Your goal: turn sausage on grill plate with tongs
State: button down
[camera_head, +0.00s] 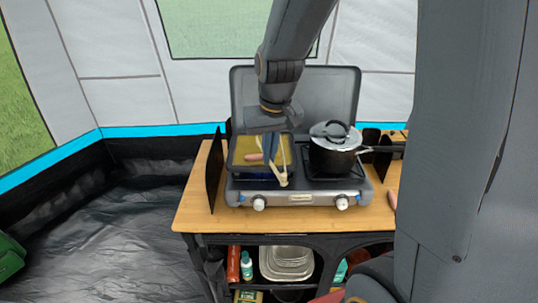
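The grill plate (240,142) lies on the left burner of a two-burner camping stove (300,198). A pink sausage (254,157) lies on it, left of my gripper. My gripper (271,150) points down over the right part of the plate. It appears shut on the pale tongs (283,178), whose lower end reaches down near the plate's front right edge. The tongs' tips look apart from the sausage. My gripper and arm hide part of the plate and the tongs' upper end.
A lidded black pot (333,158) stands on the right burner, its handle pointing right. The stove's raised lid (338,92) is behind, and a dark windshield panel (214,172) stands at left. Bare wooden tabletop (300,219) lies in front.

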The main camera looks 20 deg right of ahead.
jog(key=shift+r+p, duration=1)
jog(key=shift+r, duration=1.5)
